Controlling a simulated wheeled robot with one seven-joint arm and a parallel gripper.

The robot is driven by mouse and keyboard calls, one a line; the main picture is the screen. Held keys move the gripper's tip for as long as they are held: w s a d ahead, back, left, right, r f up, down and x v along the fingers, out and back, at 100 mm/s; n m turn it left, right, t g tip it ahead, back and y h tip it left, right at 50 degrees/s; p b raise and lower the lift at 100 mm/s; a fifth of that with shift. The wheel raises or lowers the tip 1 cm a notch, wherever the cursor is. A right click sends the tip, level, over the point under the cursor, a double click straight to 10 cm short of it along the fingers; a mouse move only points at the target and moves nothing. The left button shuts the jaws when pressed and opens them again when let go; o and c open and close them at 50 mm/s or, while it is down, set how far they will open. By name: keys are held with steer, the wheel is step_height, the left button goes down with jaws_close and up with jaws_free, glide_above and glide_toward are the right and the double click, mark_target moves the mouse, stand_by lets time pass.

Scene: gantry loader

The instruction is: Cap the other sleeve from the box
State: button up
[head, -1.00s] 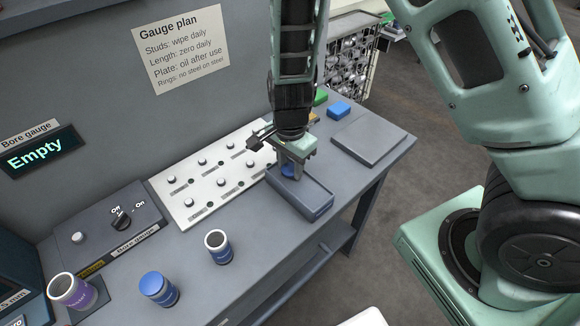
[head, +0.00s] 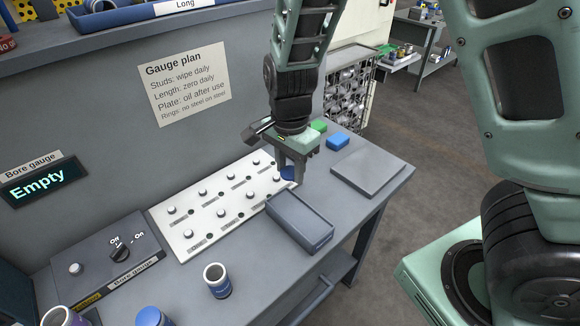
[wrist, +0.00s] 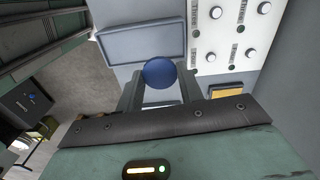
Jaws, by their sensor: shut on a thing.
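My gripper (head: 291,177) is shut on a round blue cap (head: 287,173), held above the far end of the grey-blue box (head: 314,240). The cap (wrist: 159,73) shows between the fingertips in the wrist view, with the box (wrist: 143,61) beyond it. The box's inside looks empty where I can see it. An uncapped blue sleeve (head: 219,288) with a white rim stands on the bench at the front. A blue-capped sleeve (head: 150,317) stands to its left, cut off by the frame's lower edge. An open-topped purple sleeve (head: 60,318) is at the lower left corner.
A white plate with several studs (head: 205,207) lies along the wall, left of the box. A switch panel (head: 105,255) is further left. Bench around the uncapped sleeve is clear.

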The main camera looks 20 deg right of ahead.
mark_target(290, 172)
steer(key=shift+r, duration=0.15)
steer(key=shift+r+p, duration=2.15)
steer(key=shift+p, duration=0.35)
